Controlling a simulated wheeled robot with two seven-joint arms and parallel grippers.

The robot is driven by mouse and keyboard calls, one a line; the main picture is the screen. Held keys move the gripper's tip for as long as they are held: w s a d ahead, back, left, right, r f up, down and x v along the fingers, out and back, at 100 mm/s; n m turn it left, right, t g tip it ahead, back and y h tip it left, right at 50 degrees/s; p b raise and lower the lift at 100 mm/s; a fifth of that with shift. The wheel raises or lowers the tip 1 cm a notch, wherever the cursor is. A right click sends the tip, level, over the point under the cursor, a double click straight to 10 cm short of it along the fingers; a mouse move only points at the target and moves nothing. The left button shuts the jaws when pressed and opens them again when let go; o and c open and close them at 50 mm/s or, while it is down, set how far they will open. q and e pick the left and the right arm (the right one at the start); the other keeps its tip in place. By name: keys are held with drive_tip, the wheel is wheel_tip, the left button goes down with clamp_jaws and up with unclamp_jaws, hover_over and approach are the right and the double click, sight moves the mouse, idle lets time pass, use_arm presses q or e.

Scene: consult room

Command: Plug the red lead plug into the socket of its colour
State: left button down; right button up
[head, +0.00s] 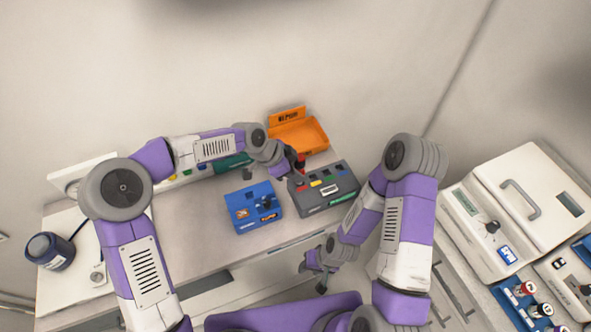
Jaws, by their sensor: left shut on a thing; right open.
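The red lead plug (301,160) is a small red piece at the fingertips of my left gripper (293,166). My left gripper is shut on it, above the back edge of a dark grey box. The grey box (345,186) has several small coloured patches on top, including red, yellow and green ones. The gripper partly covers its back left corner. Whether the plug touches the box cannot be told. My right gripper (318,276) is open and empty, low in front of the table's front edge.
An orange bin (317,133) stands behind the grey box. A blue box (243,213) with small dark items is left of it. A dark jar (50,251) stands far left. White equipment (525,190) fills the right side. The table front left (185,245) is clear.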

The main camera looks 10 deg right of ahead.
use_arm(q)
drive_tip(key=shift+f+b, duration=0.75)
drive_tip(key=shift+f, duration=0.25)
drive_tip(key=c, duration=0.8)
unclamp_jaws()
drive_tip(key=shift+o, duration=0.2)
drive_tip(key=v, duration=0.7)
drive_tip(key=shift+r+p, duration=0.3)
drive_tip(key=shift+a, duration=0.15)
